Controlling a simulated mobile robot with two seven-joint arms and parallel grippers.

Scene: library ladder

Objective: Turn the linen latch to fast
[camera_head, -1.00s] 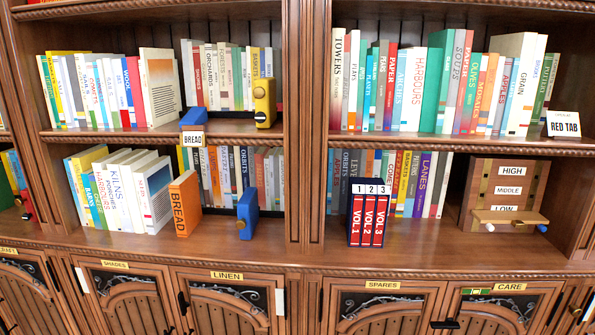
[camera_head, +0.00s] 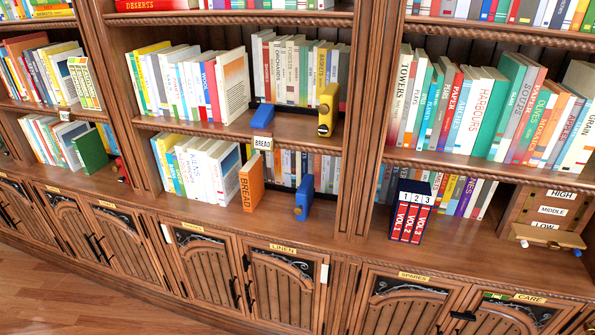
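The linen cupboard door (camera_head: 285,292) is closed, in the lower row of cabinets, under a yellow LINEN label (camera_head: 283,249). A black upright fitting (camera_head: 249,292) sits at its left edge, beside a similar black fitting (camera_head: 235,292) on the shades door. A white upright piece (camera_head: 324,273) is at the linen door's upper right edge. I cannot tell which fitting is the latch, or its setting. Neither of my grippers is in view.
An orange BREAD book (camera_head: 252,182) and a blue bookend (camera_head: 304,197) stand on the shelf above. A red VOL. 1-3 set (camera_head: 410,212) is further right. A black horizontal fitting (camera_head: 463,315) is by the care door. Wood floor (camera_head: 60,300) is clear at lower left.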

